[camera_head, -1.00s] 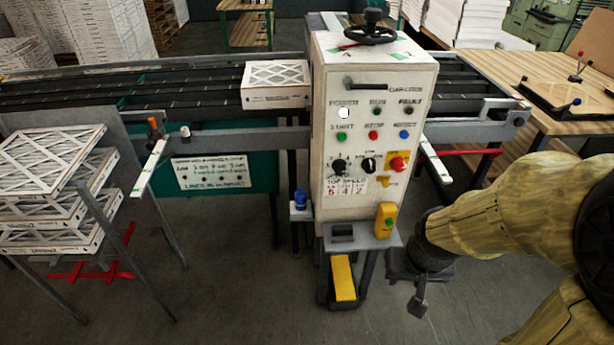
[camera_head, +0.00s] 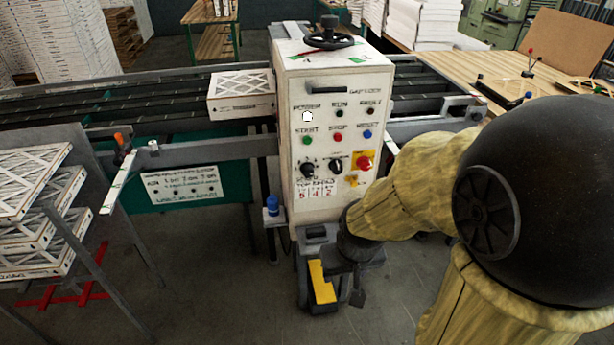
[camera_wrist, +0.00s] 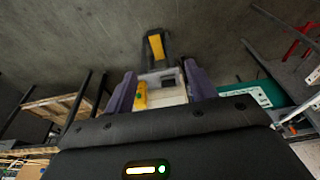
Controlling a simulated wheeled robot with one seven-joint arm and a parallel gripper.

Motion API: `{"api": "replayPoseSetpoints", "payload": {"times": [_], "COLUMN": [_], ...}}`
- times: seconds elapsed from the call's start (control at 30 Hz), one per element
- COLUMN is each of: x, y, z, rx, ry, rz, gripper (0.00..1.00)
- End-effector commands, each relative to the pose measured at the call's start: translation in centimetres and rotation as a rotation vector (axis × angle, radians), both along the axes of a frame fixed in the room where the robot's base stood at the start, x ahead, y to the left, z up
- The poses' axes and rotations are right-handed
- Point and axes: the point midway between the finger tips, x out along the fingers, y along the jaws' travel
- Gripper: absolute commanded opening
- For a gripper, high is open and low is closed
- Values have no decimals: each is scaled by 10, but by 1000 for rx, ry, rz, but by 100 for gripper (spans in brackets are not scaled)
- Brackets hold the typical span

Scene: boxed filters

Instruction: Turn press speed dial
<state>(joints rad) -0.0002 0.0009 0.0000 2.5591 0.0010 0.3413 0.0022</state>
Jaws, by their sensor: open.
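The white control cabinet (camera_head: 290,200) stands upright in the middle of the head view. Its front carries two black knobs side by side, a left dial (camera_head: 308,170) with marks around it and a right dial (camera_head: 336,165). A small label with red digits sits below them; its wording is too blurred to read surely. My gripper (camera_wrist: 160,85) is open and empty in the wrist view, its two purple fingers apart. In the head view it hangs low in front of the cabinet, below the dials and touching neither. The wrist view shows the cabinet's lower part between the fingers, not the dials.
A red stop button (camera_head: 363,162) on a yellow plate is right of the dials. A yellow pendant (camera_wrist: 141,96) hangs low on the cabinet. A yellow pedal (camera_head: 321,283) is at its foot. A conveyor (camera_head: 120,98) runs behind; stacked filters (camera_head: 40,220) stand left.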

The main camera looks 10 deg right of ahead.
Motion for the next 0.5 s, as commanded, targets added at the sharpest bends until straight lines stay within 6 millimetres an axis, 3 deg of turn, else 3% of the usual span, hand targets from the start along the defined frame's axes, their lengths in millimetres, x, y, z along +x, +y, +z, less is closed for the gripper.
{"api": "replayPoseSetpoints", "payload": {"times": [0.17,0.5], "x": [25,129], "y": [3,12], "z": [-23,-73], "rx": [14,107], "ry": [-97,-544], "rz": [-30,-171], "gripper": [56,56]}}
